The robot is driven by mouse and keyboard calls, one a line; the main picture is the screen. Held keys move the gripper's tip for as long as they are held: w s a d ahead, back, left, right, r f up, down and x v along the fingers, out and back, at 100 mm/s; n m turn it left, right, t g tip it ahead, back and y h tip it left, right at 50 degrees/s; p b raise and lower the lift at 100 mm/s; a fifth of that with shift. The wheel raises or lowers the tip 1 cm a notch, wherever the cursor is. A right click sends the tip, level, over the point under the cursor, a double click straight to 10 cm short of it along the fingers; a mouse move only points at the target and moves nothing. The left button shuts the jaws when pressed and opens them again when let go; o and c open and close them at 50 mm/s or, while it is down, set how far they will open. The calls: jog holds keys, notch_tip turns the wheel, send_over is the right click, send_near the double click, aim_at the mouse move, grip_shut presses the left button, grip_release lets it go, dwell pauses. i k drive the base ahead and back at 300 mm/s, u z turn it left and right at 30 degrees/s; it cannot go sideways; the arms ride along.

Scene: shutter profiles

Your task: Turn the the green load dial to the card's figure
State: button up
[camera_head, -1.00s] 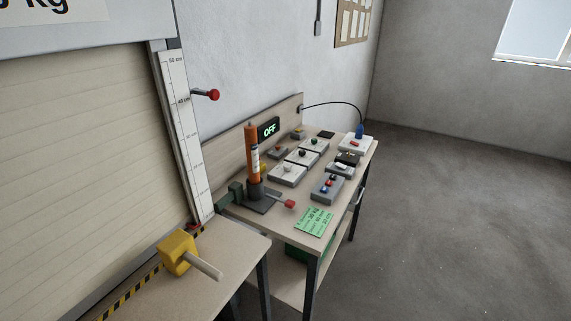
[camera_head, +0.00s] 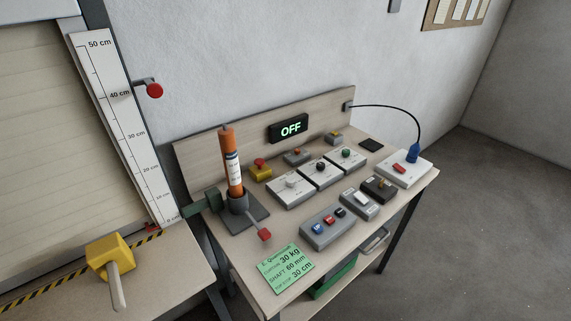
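The green load dial (camera_head: 346,152) is a small green knob on a light box at the right end of a row of three boxes on the bench. Its pointer and scale are too small to read. The green card (camera_head: 285,269) lies at the bench's front edge. It reads 30 kg, SHAFT 60 mm and 30 cm, with the first word of the 30 kg line hard to read. My gripper is not in view.
Two similar boxes with a black knob (camera_head: 320,167) and a white knob (camera_head: 290,183) sit left of the green dial. An orange cylinder (camera_head: 232,165) stands upright at left. A button box (camera_head: 327,228) lies in front. A display (camera_head: 289,129) reads OFF. Open floor is at right.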

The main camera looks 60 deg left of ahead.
aim_at(345, 152)
jog(key=i, duration=0.8)
jog(key=u, duration=3.4)
jog(key=k, duration=1.2)
jog(key=z, duration=0.65)
jog(key=i, duration=0.4)
jog(key=z, duration=0.75)
jog(key=i, duration=1.6)
jog(key=u, duration=0.65)
